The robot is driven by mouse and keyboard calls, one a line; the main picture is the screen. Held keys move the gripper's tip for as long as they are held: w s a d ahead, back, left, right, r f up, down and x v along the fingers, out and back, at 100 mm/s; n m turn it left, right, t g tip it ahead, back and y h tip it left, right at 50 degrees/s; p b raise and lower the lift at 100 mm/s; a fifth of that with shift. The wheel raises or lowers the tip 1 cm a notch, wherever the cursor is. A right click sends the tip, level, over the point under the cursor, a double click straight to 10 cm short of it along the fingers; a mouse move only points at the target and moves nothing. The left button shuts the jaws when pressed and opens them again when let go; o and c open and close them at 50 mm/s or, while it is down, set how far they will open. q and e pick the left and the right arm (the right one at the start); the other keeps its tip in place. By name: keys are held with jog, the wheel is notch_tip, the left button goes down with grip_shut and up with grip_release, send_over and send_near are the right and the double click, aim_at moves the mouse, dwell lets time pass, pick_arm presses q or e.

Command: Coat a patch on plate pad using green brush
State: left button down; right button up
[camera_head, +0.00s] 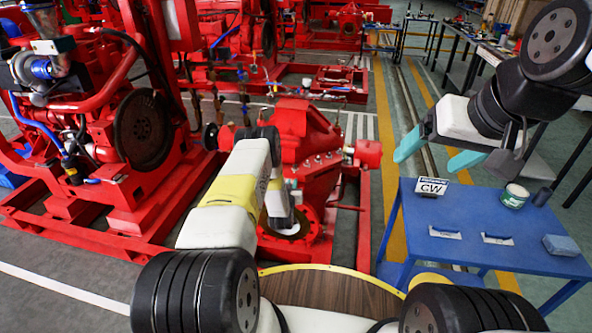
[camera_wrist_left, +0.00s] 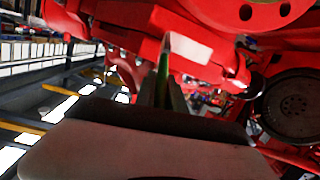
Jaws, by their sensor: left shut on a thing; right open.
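In the left wrist view my left gripper (camera_wrist_left: 165,92) is shut on the green brush (camera_wrist_left: 162,68), whose green part shows between and beyond the fingers. Its far end is close to a pale rectangular patch (camera_wrist_left: 190,48) on red metal, possibly the plate pad; I cannot tell if they touch. In the head view my left arm reaches over to the red pump (camera_head: 305,150), and its wrist hides the fingers and brush. My right gripper (camera_head: 433,152) is open and empty, its teal fingers apart above the back of the blue table (camera_head: 455,265).
The blue table holds a GW sign (camera_head: 431,187), a can (camera_head: 514,196), a dark cup (camera_head: 542,197), two flat pieces with white labels (camera_head: 445,233) and a blue block (camera_head: 561,245). A red engine (camera_head: 140,130) stands at the left. The table's front middle is clear.

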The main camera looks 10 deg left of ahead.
pick_arm(q)
jog(key=a, duration=0.4)
jog(key=shift+w, duration=0.2)
dwell(0.3)
jog(key=s, duration=0.6)
jog(key=shift+a, duration=0.15)
jog(key=shift+s, duration=0.15)
jog(key=shift+s, duration=1.4)
